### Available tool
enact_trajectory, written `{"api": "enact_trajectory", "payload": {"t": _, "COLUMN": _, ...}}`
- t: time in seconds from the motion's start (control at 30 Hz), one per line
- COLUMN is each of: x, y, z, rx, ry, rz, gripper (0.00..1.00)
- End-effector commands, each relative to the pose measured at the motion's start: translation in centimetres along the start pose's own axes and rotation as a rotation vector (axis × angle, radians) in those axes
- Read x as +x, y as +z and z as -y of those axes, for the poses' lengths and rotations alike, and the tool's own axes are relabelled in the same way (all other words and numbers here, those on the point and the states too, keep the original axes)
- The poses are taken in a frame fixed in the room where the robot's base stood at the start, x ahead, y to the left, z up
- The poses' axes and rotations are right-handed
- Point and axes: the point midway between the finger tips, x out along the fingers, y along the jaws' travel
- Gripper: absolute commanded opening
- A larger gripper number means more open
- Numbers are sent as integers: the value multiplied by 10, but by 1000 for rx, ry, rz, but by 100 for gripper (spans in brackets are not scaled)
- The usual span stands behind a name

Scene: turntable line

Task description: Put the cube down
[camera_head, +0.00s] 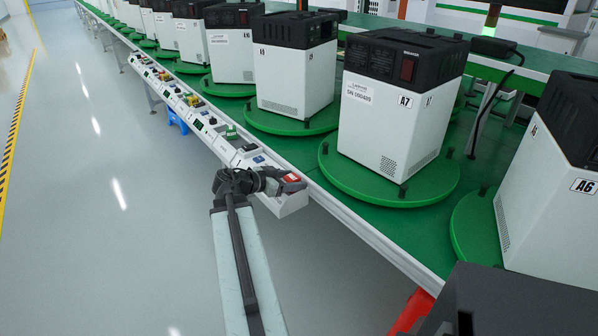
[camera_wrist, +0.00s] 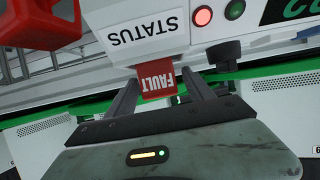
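The cube (camera_wrist: 157,83) is red and marked FAULT, with its lettering upside down in the wrist view. It sits between the two fingers of my gripper (camera_wrist: 160,88), right at the edge of a white panel marked STATUS (camera_wrist: 147,36). A narrow gap seems to show beside the right finger, so a firm hold is not clear. In the head view my gripper (camera_head: 275,183) is low over the near end of the row of white control boxes, and the red cube (camera_head: 292,177) shows at its tip. The cube's underside and its contact with the panel are hidden.
White machines with black tops stand on green turntables (camera_head: 385,180) along the line, with A7 (camera_head: 390,120) closest to my gripper. A red light (camera_wrist: 203,16) and a green light (camera_wrist: 234,9) are beside the STATUS label. The grey floor (camera_head: 100,200) at the left is clear.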

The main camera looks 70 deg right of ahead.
Motion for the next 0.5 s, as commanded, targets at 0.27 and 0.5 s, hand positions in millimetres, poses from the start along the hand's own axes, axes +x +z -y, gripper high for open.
{"api": "enact_trajectory", "payload": {"t": 0.27, "x": -16, "y": -6, "z": -1, "rx": -1, "ry": -2, "rz": 0, "gripper": 61}}
{"api": "enact_trajectory", "payload": {"t": 0.5, "x": -77, "y": -8, "z": -1, "rx": -1, "ry": -2, "rz": 0, "gripper": 61}}
